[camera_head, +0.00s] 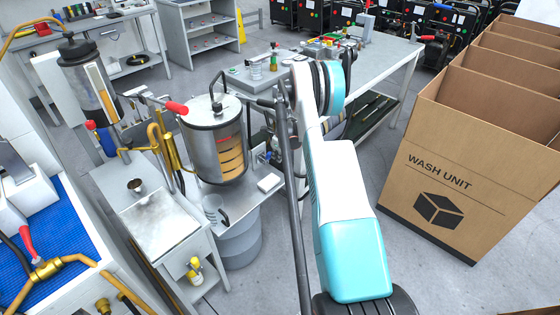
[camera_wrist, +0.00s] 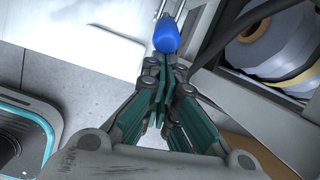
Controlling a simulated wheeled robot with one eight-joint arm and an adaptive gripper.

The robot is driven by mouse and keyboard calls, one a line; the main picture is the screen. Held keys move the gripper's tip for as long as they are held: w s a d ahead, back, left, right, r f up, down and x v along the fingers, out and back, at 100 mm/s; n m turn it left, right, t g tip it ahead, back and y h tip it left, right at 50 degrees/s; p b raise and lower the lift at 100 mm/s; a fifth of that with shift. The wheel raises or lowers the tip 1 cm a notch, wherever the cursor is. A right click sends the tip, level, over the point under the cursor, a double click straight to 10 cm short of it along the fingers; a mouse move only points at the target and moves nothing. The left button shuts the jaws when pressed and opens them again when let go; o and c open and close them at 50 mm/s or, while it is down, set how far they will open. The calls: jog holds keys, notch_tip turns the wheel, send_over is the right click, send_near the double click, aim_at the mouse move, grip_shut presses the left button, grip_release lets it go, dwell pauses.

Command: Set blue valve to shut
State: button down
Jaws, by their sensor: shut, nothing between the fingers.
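The blue valve handle (camera_wrist: 166,36) shows in the wrist view as a rounded blue grip, just beyond my fingertips. A thin stem or pipe runs up behind it. My gripper (camera_wrist: 165,66) is shut and empty, its fingers pointing at the handle. I cannot tell whether the tips touch it. In the head view a small blue part (camera_head: 262,157) sits low to the right of the steel tank, beside my arm; I cannot tell for certain that it is the same handle. My arm hides most of the gripper there.
The steel tank (camera_head: 216,140) stands close to the left of my arm. Red-handled valves (camera_head: 177,107) and brass pipes are on its left. A workbench (camera_head: 380,65) lies behind, and a large cardboard box (camera_head: 440,190) stands at the right. Bare floor lies between arm and box.

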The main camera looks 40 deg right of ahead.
jog(key=shift+w+a+r, duration=0.1)
jog(key=shift+w+r, duration=0.7)
jog(key=shift+w, duration=0.3)
jog(key=shift+r, duration=0.1)
jog(key=v, duration=1.2)
